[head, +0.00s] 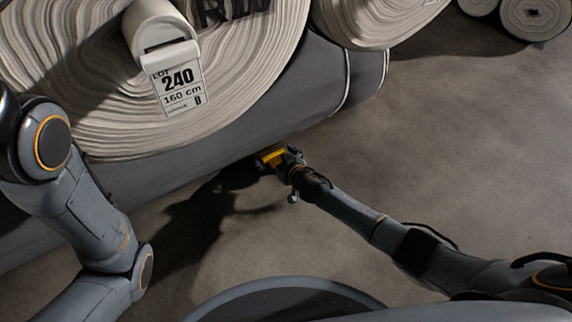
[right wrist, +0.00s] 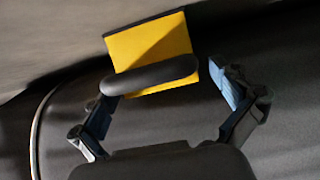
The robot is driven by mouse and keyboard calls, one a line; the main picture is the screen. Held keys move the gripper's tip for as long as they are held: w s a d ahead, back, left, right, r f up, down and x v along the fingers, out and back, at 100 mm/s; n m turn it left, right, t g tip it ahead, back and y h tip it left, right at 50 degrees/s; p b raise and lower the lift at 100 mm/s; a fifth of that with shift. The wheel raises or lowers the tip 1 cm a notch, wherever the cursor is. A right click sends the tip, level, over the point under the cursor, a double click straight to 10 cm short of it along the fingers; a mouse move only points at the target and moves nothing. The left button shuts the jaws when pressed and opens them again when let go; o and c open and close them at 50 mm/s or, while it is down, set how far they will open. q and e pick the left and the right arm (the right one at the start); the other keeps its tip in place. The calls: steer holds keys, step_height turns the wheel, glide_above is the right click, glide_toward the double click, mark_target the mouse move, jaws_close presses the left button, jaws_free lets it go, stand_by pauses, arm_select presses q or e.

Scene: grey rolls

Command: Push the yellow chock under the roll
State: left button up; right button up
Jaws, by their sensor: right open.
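The large grey roll (head: 225,145) lies across the upper left of the head view, its layered end face (head: 110,120) towards me. The yellow chock (head: 270,157) sits low beside the roll's near side; whether they touch is unclear. It also shows in the right wrist view (right wrist: 150,42), with a dark rounded bar (right wrist: 150,76) across its near side. My right gripper (head: 288,160) is at the chock. In the right wrist view its fingers (right wrist: 165,80) are spread, one near each end of the bar, with a clear gap at the right finger. My left gripper is out of view.
A white label (head: 177,85) reading 240 hangs from the roll's core tube (head: 158,25). More rolls (head: 375,15) lie behind and at the top right (head: 533,18). The floor (head: 455,150) to the right is bare. My left arm spans the left side.

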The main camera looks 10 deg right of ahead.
steer(key=v, duration=0.8)
steer(key=shift+s+d+r, duration=0.1)
steer(key=shift+s+r, duration=0.05)
steer(key=shift+s, duration=0.1)
